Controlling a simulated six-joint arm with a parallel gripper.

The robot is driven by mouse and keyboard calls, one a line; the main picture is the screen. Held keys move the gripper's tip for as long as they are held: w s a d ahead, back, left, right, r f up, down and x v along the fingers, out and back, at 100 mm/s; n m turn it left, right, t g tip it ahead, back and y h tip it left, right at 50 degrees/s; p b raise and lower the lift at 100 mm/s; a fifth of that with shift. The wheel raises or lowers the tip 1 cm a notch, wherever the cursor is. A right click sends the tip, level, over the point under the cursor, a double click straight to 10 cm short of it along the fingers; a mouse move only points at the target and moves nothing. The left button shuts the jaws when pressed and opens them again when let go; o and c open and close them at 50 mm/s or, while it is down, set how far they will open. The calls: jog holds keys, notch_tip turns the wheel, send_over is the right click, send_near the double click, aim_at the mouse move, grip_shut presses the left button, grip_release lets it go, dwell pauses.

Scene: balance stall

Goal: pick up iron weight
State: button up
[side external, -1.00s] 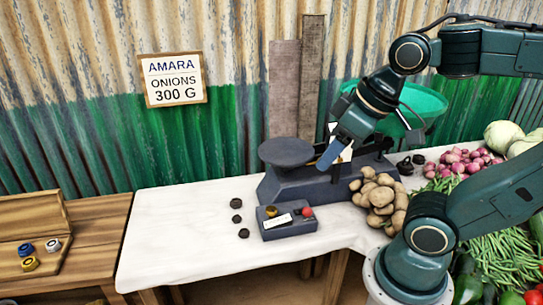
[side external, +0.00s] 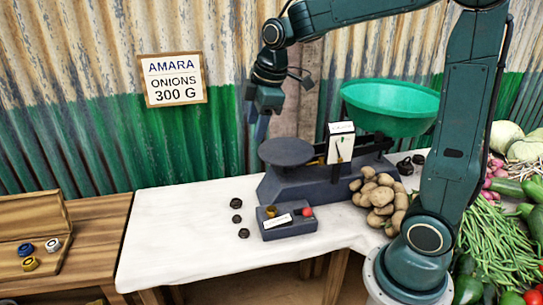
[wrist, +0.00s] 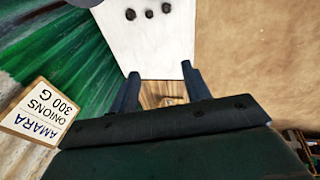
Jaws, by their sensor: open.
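Three small dark iron weights stand in a loose row on the white table, left of the scale: the back one (side external: 236,202), the middle one (side external: 236,218) and the front one (side external: 244,233). In the wrist view the row shows at the top, with its middle weight (wrist: 149,14) beyond the fingertips. Two more dark weights (side external: 404,167) (side external: 418,159) stand at the scale's right end. My gripper (side external: 262,130) is raised above and behind the flat pan (side external: 286,152), well above the table. In the wrist view my gripper (wrist: 163,82) is open and empty.
The scale (side external: 325,182) has a green bowl (side external: 392,108) on its right. A grey box (side external: 289,226) with a brass piece and a red piece stands in front. Potatoes (side external: 380,198) lie right. A price sign (side external: 172,80) hangs behind.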

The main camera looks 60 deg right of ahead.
jog(key=w+d+f+n, duration=0.4)
jog(key=w+f, duration=0.1)
jog(key=f, duration=0.3)
jog(key=w+d+f+n+g, duration=0.1)
jog(key=w+d+f+n, duration=0.2)
jog(key=w+f, duration=0.3)
jog(key=w+d+f+n+g, duration=0.1)
jog(key=w+d+f+n, duration=0.3)
jog(key=f, duration=0.6)
jog(key=shift+w+d+f+n, duration=0.3)
jog(key=shift+w+d+f, duration=0.05)
jog(key=shift+w+d, duration=0.55)
send_over(236, 201)
jog(key=shift+s+d+f, duration=0.15)
jog(key=shift+f, duration=2)
jog(key=shift+s+d+f, duration=0.1)
jog(key=shift+s+f, duration=0.05)
jog(key=shift+f, duration=1.95)
jog(key=shift+f, duration=0.1)
jog(key=shift+w+a+f, duration=0.1)
jog(key=shift+f, duration=1.15)
jog(key=shift+w+f, duration=0.1)
jog(key=shift+f, duration=1.15)
jog(key=shift+c, duration=0.2)
